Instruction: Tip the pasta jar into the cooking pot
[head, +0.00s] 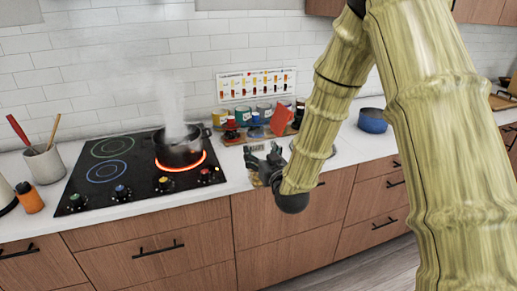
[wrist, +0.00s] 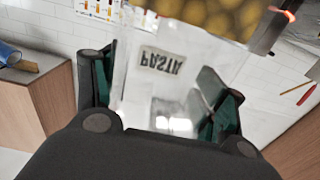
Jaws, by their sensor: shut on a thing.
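The cooking pot (head: 180,152) is dark, stands on a glowing red burner at the right of the black hob and gives off steam. My gripper (head: 263,157) is right of the pot, above the counter's front edge. In the wrist view its green-padded fingers (wrist: 162,92) are shut on the clear pasta jar (wrist: 140,85). The jar's PASTA label reads upside down there. Yellow contents (wrist: 215,16) show at the jar's far end, at the top of the picture. In the head view the jar is small and partly hidden by my gripper, so its tilt is hard to tell.
Behind my gripper stand several jars (head: 264,112) and a red item (head: 281,119). A blue pot (head: 372,121) sits further right. A utensil crock (head: 45,165) and an orange bottle (head: 28,197) are left of the hob (head: 95,190). Counter between hob and blue pot is partly free.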

